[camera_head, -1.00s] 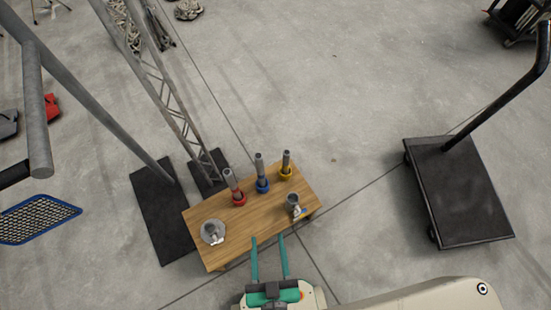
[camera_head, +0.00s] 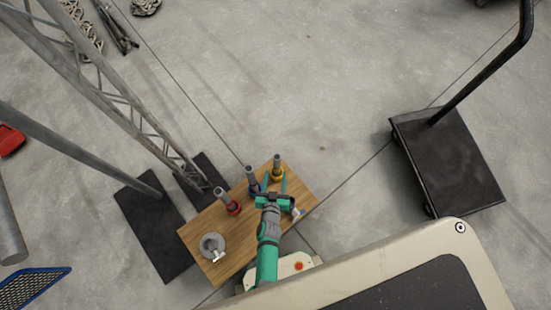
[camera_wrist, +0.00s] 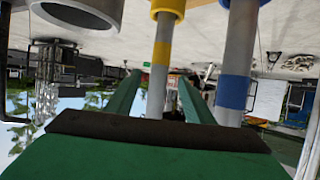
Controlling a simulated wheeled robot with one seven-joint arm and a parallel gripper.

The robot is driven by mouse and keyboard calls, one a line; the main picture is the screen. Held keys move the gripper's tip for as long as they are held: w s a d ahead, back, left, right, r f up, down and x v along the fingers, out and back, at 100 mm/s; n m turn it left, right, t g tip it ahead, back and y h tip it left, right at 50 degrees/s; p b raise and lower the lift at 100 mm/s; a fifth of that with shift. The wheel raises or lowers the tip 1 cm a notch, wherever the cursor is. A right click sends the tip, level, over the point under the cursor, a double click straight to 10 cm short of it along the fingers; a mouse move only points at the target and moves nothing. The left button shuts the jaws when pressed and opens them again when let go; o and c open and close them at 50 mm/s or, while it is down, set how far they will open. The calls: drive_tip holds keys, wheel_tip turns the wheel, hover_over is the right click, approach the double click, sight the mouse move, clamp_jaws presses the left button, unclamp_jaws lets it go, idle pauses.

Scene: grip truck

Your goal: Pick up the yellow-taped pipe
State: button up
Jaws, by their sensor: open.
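The yellow-taped pipe (camera_head: 278,162) stands upright near the far right of a small wooden table (camera_head: 203,260). It is a grey pipe with a yellow band low down. My gripper (camera_head: 275,179) is open over the table, its two green fingers reaching toward this pipe. In the upside-down wrist view, the yellow-taped pipe (camera_wrist: 161,55) shows in the gap between the fingers (camera_wrist: 158,92); I cannot tell whether they touch it. The blue-taped pipe (camera_wrist: 237,55) shows just right of the fingers there.
The blue-taped pipe (camera_head: 249,174) and red-taped pipe (camera_head: 222,197) stand left of the yellow one. A grey round fitting (camera_head: 211,243) lies at the table's left. A truss (camera_head: 130,105) rises at left; a black flatbed cart (camera_head: 455,165) stands right.

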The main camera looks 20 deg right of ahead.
sight(276, 168)
drive_tip(key=x, duration=0.6)
drive_tip(key=shift+w+f, duration=0.15)
drive_tip(key=shift+w, duration=0.15)
drive_tip(key=x, duration=0.4)
drive_tip(key=shift+d, duration=0.1)
drive_tip(key=shift+w+d+f, duration=0.1)
drive_tip(key=shift+d, duration=0.15)
drive_tip(key=shift+a, duration=0.1)
clamp_jaws()
